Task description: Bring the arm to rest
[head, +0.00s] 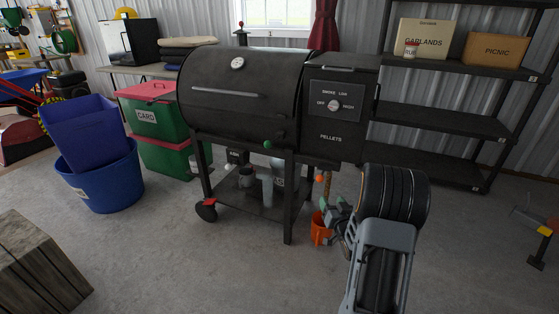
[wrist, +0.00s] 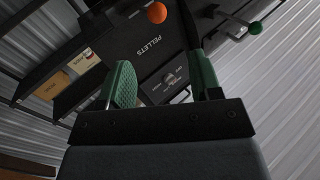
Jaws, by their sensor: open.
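My arm (head: 386,230) rises at the lower right of the head view, bent, in front of the pellet smoker. My gripper (head: 333,212) is partly hidden behind the arm, low near the smoker's right legs. In the wrist view its two green fingers (wrist: 162,72) stand apart with nothing between them. The black smoker (head: 250,95) stands in the middle of the head view. Its pellet box (wrist: 140,35) shows tilted beyond the fingers in the wrist view.
An orange bucket (head: 320,228) stands on the floor close to my gripper. An orange ball (head: 320,179) is above it. Shelves (head: 440,122) with boxes stand at the right, blue tubs (head: 100,180) at the left. The floor in front is mostly clear.

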